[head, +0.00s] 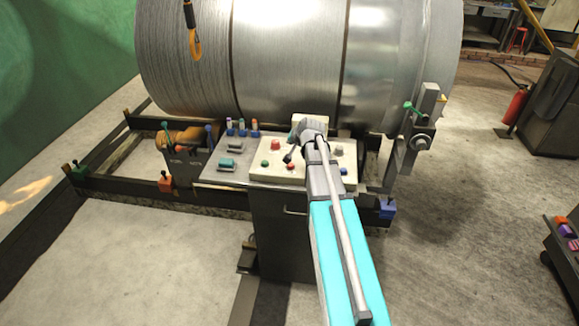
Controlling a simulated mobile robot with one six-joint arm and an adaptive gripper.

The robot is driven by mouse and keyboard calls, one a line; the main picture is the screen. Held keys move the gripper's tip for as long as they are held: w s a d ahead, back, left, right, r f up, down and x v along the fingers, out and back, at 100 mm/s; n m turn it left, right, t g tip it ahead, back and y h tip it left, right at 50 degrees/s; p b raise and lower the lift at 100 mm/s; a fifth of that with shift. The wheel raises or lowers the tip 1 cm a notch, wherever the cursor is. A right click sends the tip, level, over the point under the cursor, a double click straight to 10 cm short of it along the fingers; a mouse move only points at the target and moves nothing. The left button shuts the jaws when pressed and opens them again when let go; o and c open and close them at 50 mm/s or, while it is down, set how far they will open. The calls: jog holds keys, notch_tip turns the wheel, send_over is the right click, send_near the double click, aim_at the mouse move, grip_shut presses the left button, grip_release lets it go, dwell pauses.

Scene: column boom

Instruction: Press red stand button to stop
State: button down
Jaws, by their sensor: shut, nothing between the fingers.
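A control panel (259,178) with a pale top sits on a dark stand in front of a large metal drum. It carries a larger red button (275,145) at the back left and a smaller red button (291,167) near the front edge. A green button (265,163) is left of the smaller red one. My gripper (288,158) appears as a small dark shape, shut and empty, over the panel between the two red buttons. I cannot tell whether its tips touch the panel. My arm hides the panel's middle right.
The metal drum (290,60) rises behind the panel. A grey button (338,150) and a blue one (343,170) lie right of my arm. A side shelf (222,180) with small tools adjoins the left. A fire extinguisher (515,106) stands at the right.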

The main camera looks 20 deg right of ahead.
aim_at(291, 165)
jog(key=shift+f+b, duration=3.75)
jog(key=shift+f, duration=0.2)
jog(key=shift+f, duration=0.1)
jog(key=shift+f+b, duration=0.3)
jog(key=shift+b, duration=0.1)
jog(key=shift+f+b, duration=0.5)
jog(key=shift+b, duration=0.05)
jog(key=shift+r, duration=0.1)
jog(key=shift+r+p, duration=0.85)
jog(key=shift+p, duration=0.15)
jog(key=shift+r+p, duration=2.5)
